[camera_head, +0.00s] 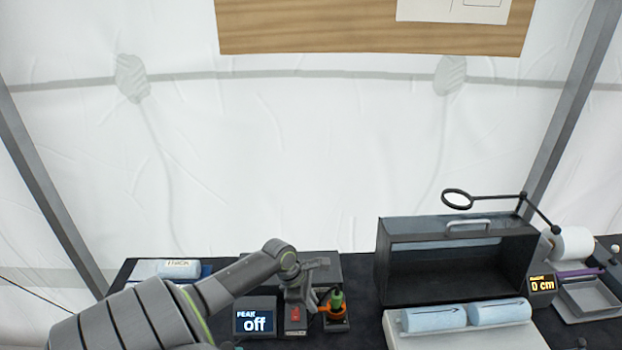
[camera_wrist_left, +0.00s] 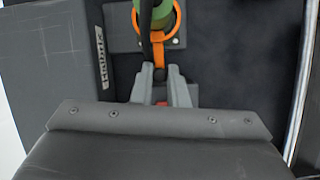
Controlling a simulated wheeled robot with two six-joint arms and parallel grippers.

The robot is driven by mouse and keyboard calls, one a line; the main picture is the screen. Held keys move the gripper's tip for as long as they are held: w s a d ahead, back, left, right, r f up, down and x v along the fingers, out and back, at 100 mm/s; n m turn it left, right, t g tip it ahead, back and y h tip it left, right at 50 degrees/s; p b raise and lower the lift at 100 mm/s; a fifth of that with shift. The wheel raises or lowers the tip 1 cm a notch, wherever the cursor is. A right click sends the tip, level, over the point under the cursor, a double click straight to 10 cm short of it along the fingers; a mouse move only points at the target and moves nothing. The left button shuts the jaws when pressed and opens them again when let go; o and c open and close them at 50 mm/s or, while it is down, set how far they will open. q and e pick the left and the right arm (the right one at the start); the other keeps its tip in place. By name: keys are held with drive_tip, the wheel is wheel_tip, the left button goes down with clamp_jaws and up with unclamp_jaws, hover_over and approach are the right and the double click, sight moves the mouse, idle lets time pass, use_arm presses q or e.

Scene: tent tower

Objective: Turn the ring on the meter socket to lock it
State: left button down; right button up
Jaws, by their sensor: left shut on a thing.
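The meter socket (camera_head: 337,325) is a small dark block on the table with a green plug (camera_head: 337,298) standing upright in it. The orange ring (camera_head: 325,309) sits around the plug's foot; in the left wrist view the ring (camera_wrist_left: 177,22) has an orange arm running toward my fingers. My left gripper (camera_head: 313,306) is beside the socket, its fingers shut on the end of the ring's arm. In the left wrist view the left gripper (camera_wrist_left: 160,78) closes around that end. A dark cable partly covers the ring and plug there. My right gripper is not in view.
Left of the socket are a box with a red switch (camera_head: 295,314) and a display reading "PEAK off" (camera_head: 254,320). An open dark metal box (camera_head: 386,262) and a white tray (camera_head: 440,339) with blue rolls stand to the right. White tent fabric hangs behind.

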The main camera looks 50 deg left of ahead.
use_arm(q)
drive_tip(key=c, duration=1.4)
unclamp_jaws()
drive_tip(key=shift+c, duration=0.2)
drive_tip(key=shift+r, duration=0.1)
drive_tip(key=v, duration=1.7)
drive_tip(key=shift+s+r, duration=0.1)
